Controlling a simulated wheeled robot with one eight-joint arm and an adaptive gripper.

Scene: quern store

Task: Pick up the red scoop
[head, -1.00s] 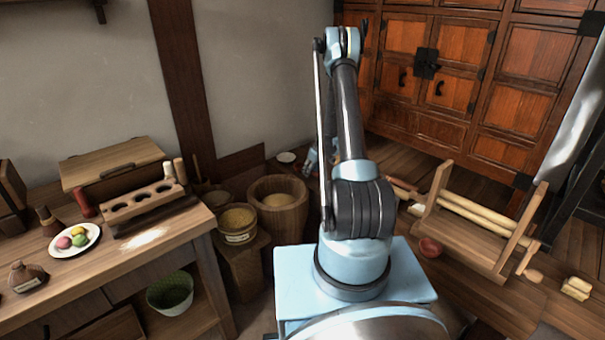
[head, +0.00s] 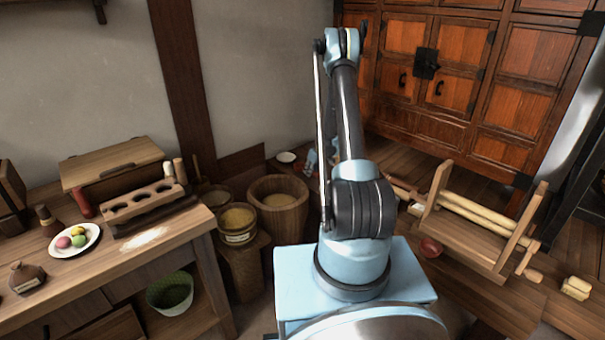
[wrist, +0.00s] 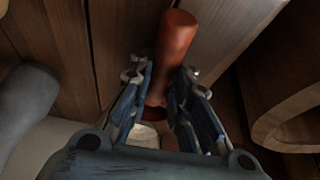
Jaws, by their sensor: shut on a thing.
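The red scoop (wrist: 176,45) shows in the wrist view as a rounded red handle rising between the fingers. Its lower part is largely hidden by the fingers and the gripper body. My gripper (wrist: 163,72) is shut on the scoop, with one finger on each side of the handle. In the head view my gripper (head: 311,160) is mostly hidden behind my arm, low near the wall, and the scoop cannot be made out clearly there.
Wooden tubs (head: 278,206) and a small white dish (head: 286,157) stand left of my gripper. A workbench (head: 165,240) fills the left. A large cabinet (head: 450,75) stands behind.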

